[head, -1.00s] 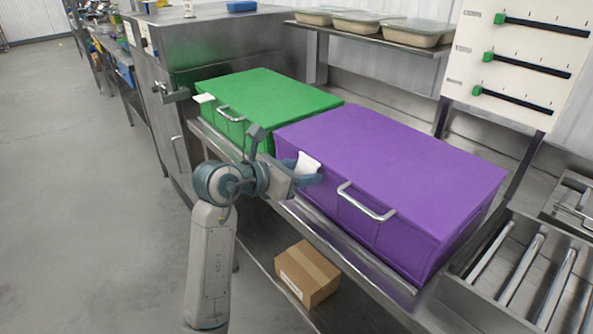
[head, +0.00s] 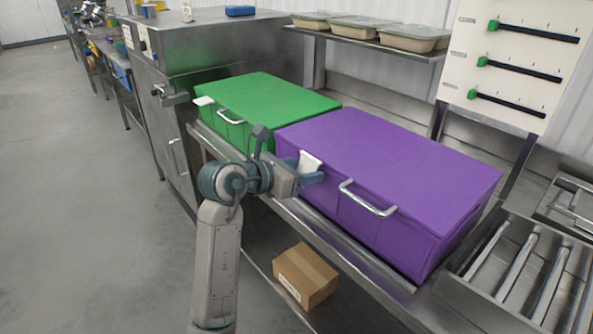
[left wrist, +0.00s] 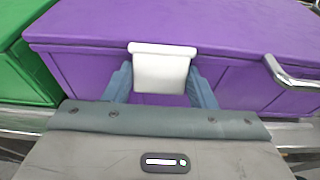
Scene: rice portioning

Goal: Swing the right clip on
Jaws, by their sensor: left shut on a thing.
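The purple box (head: 400,165) stands on the steel counter with its lid down. A white clip (head: 309,162) is on its front face near the left end, and its top edge meets the lid rim. In the left wrist view the clip (left wrist: 160,70) looks upright and flat to the front. My left gripper (head: 308,179) is shut on this clip, one finger at each side of it (left wrist: 162,88). The green box (head: 265,95) stands to the left, with a white clip (head: 204,100) sticking outward at its front left. My right gripper is not in view.
A metal handle (head: 367,200) sticks out of the purple box's front, right of my gripper. The counter's front edge (head: 345,250) runs below. A cardboard box (head: 305,275) lies on the lower shelf. A steel roller tray (head: 515,265) is at the right.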

